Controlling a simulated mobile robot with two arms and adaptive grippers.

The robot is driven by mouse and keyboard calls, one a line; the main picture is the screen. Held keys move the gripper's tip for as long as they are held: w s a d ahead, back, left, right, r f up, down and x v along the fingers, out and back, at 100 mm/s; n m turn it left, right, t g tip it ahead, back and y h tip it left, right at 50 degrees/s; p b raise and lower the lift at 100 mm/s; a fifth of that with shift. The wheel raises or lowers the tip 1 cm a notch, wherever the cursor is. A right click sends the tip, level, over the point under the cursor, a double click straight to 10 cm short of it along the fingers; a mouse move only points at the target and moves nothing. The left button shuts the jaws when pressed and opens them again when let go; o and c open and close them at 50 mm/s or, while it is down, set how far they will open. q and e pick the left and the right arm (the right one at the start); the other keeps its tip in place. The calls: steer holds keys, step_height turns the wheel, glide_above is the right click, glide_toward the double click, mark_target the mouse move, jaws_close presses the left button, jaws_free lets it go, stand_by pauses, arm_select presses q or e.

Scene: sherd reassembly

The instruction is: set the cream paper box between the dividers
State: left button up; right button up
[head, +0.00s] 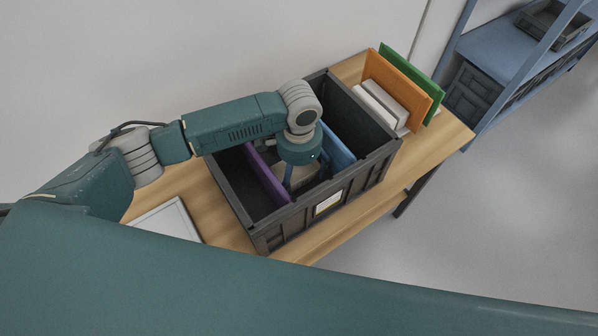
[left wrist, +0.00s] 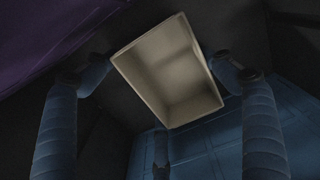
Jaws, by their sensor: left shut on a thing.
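The cream paper box (left wrist: 168,72) is open-topped and looks empty in the left wrist view, turned slightly in the picture. My left gripper (left wrist: 160,76) is shut on it, with blue fingers at its sides. In the head view the gripper (head: 304,178) reaches down into the dark crate (head: 287,234), between the purple divider (head: 266,178) and the blue divider (head: 337,150). Part of the box (head: 295,177) shows under the wrist; the arm hides the rest. I cannot tell whether the box touches the crate floor. My right gripper is out of view.
The crate stands on a wooden table (head: 438,152). Orange (head: 401,88) and green (head: 425,72) panels stand upright behind white blocks (head: 380,103) at its right end. A white flat tray (head: 170,221) lies left of the crate. Blue shelving (head: 490,47) stands at the back right.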

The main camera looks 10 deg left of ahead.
arm_select(q)
steer(key=shift+f, duration=0.1)
steer(key=o, duration=0.9)
steer(key=shift+o, duration=0.2)
step_height(320, 180, up, 12)
steer(key=b, duration=0.1)
